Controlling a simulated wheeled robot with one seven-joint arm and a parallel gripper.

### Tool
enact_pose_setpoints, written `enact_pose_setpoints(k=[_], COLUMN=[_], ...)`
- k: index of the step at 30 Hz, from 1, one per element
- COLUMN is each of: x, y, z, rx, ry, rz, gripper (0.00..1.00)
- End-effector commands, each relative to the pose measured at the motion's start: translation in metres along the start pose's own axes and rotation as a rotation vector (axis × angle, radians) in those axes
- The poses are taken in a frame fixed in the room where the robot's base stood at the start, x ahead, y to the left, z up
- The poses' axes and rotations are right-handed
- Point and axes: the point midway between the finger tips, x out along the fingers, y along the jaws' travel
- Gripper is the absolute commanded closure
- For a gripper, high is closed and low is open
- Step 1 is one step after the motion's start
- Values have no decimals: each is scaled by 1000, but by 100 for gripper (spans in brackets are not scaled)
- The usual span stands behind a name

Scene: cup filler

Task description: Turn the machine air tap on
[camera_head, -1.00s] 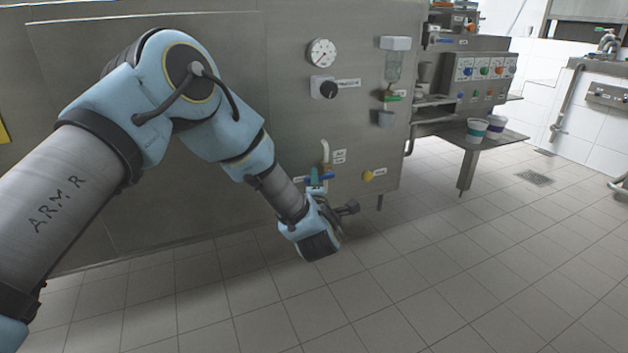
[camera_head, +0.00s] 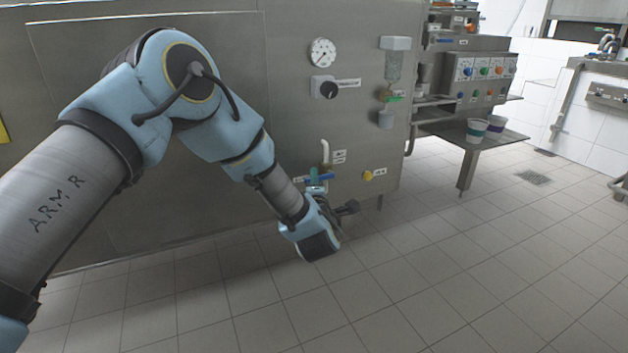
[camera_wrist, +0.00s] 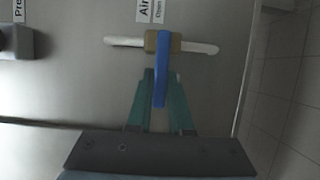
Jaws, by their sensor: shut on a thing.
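The air tap has a blue lever handle (camera_wrist: 163,60) on a brass-coloured body (camera_wrist: 151,42), set in a white pipe (camera_wrist: 200,47). In the wrist view the lever lies across the pipe, pointing toward my gripper (camera_wrist: 160,88). The teal fingers stand on either side of the lever and are shut on it. In the head view the blue lever (camera_head: 327,177) is low on the machine's steel panel, below the white pipe (camera_head: 325,151), with my gripper (camera_head: 315,178) at it. The contact faces are partly hidden. An air label (camera_wrist: 150,10) sits beside the tap.
A gauge (camera_head: 322,52) and a black knob (camera_head: 328,89) are above the tap. A yellow knob (camera_head: 367,175) is close on its right. A sight glass (camera_head: 394,66) hangs higher up. The tiled floor is clear.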

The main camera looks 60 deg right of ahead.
Motion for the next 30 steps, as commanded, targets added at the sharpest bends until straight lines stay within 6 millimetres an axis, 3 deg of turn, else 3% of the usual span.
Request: enact_pose_setpoints(k=[17,30], x=[0,0], y=[2,20], z=[0,3], rx=[19,276], ry=[-1,-3], rz=[-9,-114], gripper=[100,100])
